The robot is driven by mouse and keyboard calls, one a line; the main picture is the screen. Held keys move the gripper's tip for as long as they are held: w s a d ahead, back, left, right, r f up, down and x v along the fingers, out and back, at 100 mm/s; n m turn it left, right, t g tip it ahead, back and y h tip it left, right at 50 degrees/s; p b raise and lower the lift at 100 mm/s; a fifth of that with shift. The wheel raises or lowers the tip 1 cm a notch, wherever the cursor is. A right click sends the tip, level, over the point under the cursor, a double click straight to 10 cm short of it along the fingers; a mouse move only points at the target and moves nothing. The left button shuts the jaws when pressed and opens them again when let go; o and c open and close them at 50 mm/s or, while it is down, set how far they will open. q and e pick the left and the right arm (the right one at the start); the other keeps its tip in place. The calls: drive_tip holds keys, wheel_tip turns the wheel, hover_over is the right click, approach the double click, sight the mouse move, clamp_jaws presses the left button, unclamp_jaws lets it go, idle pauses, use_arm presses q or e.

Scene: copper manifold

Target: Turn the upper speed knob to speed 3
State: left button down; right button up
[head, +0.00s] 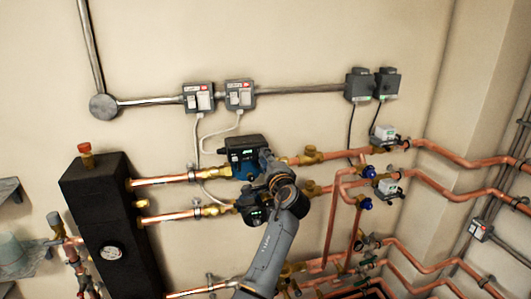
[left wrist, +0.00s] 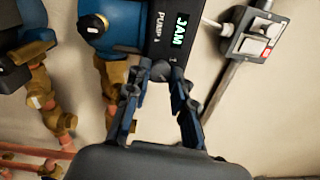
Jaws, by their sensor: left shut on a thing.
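The upper pump (head: 243,152) is a blue and black unit on the upper copper pipe. In the left wrist view its black control box (left wrist: 188,28) reads "PUMP 1" and has a lit green display reading "JAM". The dark round speed knob (left wrist: 160,70) sits at the edge of that box. My left gripper (left wrist: 158,82) is shut on the knob, one finger on each side. In the head view the left gripper (head: 266,160) is at the right side of the upper pump and partly hides it. The knob's pointer and speed marks cannot be read. My right gripper is not in view.
A lower pump (head: 252,212) is close below, partly behind my arm. Switch boxes (head: 198,98) and (head: 240,94) hang on the wall above. A black tank (head: 100,215) stands left. Copper pipes (head: 455,158) and valves crowd the right.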

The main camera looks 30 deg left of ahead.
use_arm(q)
drive_tip(key=shift+m, duration=0.4)
drive_tip(key=shift+p, duration=0.3)
drive_tip(key=c, duration=1.1)
unclamp_jaws()
drive_tip(key=v, duration=1.1)
drive_tip(key=shift+s+d, duration=0.3)
drive_tip(key=shift+f, duration=0.1)
